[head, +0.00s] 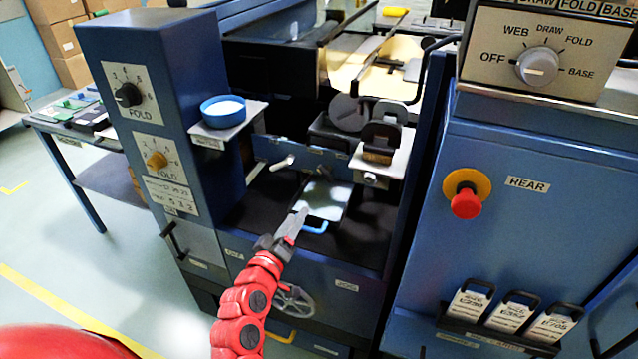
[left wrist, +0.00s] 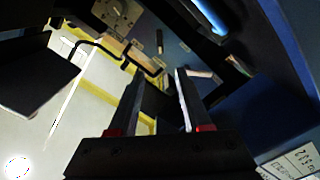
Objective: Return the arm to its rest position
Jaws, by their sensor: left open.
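My left arm is red and reaches in from the bottom of the head view. My left gripper (head: 301,212) is in front of the machine's open bay, near a pale plate with a blue handle (head: 316,226). Whether it touches the plate I cannot tell. In the left wrist view the two fingers of my left gripper (left wrist: 160,85) stand apart, with no object seen held between them. My right gripper is not in view.
The blue machine's left column (head: 150,60) carries two FOLD knobs. A shelf with a blue round dish (head: 223,108) juts into the bay. A right panel has a red button (head: 466,204) and hanging tags (head: 510,312). A handwheel (head: 293,301) sits below; open floor lies left.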

